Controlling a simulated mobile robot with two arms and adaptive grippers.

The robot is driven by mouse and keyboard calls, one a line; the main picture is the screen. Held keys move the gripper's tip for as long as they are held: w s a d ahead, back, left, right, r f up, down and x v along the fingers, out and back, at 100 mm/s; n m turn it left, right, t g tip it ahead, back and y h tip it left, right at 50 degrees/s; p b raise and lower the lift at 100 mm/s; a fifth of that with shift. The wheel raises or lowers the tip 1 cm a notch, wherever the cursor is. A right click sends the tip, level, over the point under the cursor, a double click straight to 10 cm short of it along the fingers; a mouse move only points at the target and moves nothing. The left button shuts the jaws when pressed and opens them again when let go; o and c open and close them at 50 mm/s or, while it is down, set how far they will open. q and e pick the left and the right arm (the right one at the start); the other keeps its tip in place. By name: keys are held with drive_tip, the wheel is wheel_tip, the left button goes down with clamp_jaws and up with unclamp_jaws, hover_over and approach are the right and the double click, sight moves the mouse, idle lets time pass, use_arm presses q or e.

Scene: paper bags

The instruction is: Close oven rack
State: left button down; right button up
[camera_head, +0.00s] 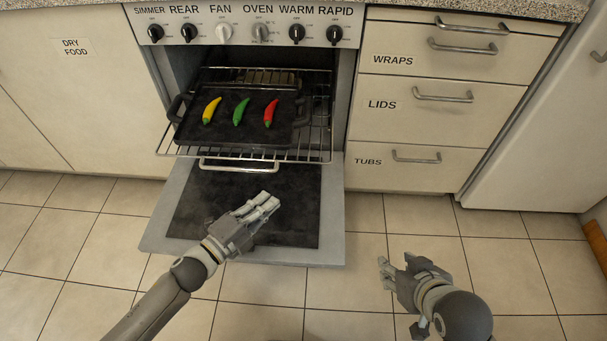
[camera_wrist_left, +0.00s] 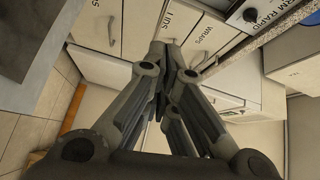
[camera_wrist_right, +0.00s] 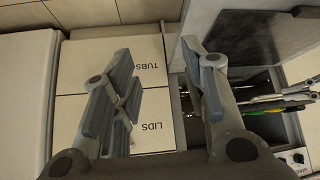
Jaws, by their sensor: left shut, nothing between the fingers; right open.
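The oven rack (camera_head: 322,128) is pulled partly out of the oven over the lowered oven door (camera_head: 291,196). A black tray (camera_head: 222,131) with side handles sits on the rack and holds a yellow pepper (camera_head: 211,111), a green pepper (camera_head: 240,112) and a red pepper (camera_head: 270,113). My left gripper (camera_head: 267,203) is shut and empty, above the oven door and in front of the rack. It also shows closed in the left wrist view (camera_wrist_left: 168,52). My right gripper (camera_head: 396,264) is open and empty, low over the floor to the right of the door; its spread fingers show in the right wrist view (camera_wrist_right: 156,70).
Drawers labelled WRAPS, LIDS and TUBS (camera_head: 430,110) stand right of the oven, all shut. A DRY FOOD cabinet (camera_head: 75,90) stands left. Oven knobs (camera_head: 260,32) line the panel above. A white appliance (camera_head: 550,130) is far right. The tiled floor (camera_head: 490,260) is mostly clear.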

use_arm(q)
drive_tip(key=s+d+m+g+h, duration=0.1)
drive_tip(key=m+g+h, duration=0.1)
drive_tip(key=m, duration=0.1)
drive_tip(key=b, duration=0.2)
approach(319, 164)
drive_tip(key=s+d, duration=0.1)
drive_tip(key=d, duration=0.2)
drive_tip(key=shift+w+d+f, duration=0.15)
drive_tip(key=shift+w, duration=0.85)
drive_tip(key=shift+w+d+f, duration=0.1)
drive_tip(key=shift+w+f, duration=0.05)
drive_tip(key=shift+w, duration=0.85)
use_arm(e)
drive_tip(key=w+a+r+t+y, duration=0.2)
drive_tip(key=w+a+r+t, duration=0.1)
drive_tip(key=w+r+t, duration=0.4)
drive_tip(key=shift+w+a+r, duration=0.25)
drive_tip(key=shift+w+r, duration=0.55)
drive_tip(key=shift+r, duration=0.35)
use_arm(q)
drive_tip(key=shift+b, duration=0.3)
